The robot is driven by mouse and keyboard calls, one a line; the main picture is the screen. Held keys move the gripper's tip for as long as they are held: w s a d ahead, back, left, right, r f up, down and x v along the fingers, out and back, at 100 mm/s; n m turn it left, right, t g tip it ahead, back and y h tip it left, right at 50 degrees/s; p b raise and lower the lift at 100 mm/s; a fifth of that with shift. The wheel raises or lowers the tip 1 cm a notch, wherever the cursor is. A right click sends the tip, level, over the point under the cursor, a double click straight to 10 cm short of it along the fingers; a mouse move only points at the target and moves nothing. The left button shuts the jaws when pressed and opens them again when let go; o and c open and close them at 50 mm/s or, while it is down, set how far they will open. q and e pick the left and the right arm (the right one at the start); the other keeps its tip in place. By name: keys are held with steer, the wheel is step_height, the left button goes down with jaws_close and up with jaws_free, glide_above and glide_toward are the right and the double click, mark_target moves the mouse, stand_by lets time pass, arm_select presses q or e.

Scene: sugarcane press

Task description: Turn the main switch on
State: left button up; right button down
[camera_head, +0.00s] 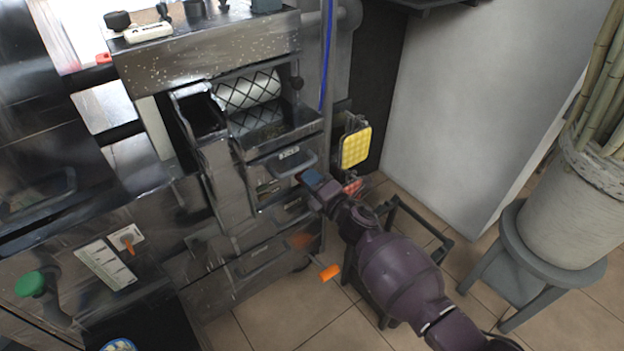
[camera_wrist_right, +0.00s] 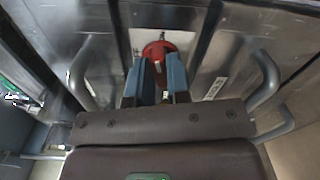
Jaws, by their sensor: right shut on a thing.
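A round red switch knob (camera_wrist_right: 160,48) with a pale label shows in the right wrist view, on a metal panel between two grey bar handles. My right gripper (camera_wrist_right: 160,70) has its two blue fingers close together around the lower part of this knob, shut on it. In the head view my right gripper (camera_head: 314,180) is at the front of the metal press, beside the drawer handles, and the knob is not clearly seen there. The fingers and wrist hide part of the panel. My left gripper is not in view.
The metal press (camera_head: 205,55) fills the left. A yellow pad (camera_head: 355,147) hangs right of my gripper. An orange switch (camera_head: 128,243) and a green knob (camera_head: 32,284) sit lower left. A pot (camera_head: 575,215) of canes stands on a stool at right.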

steer(key=m, duration=0.2)
steer(key=shift+m, duration=0.3)
steer(key=shift+f+p, duration=0.1)
steer(key=shift+p, duration=0.2)
steer(key=c, duration=1.1)
jaws_free()
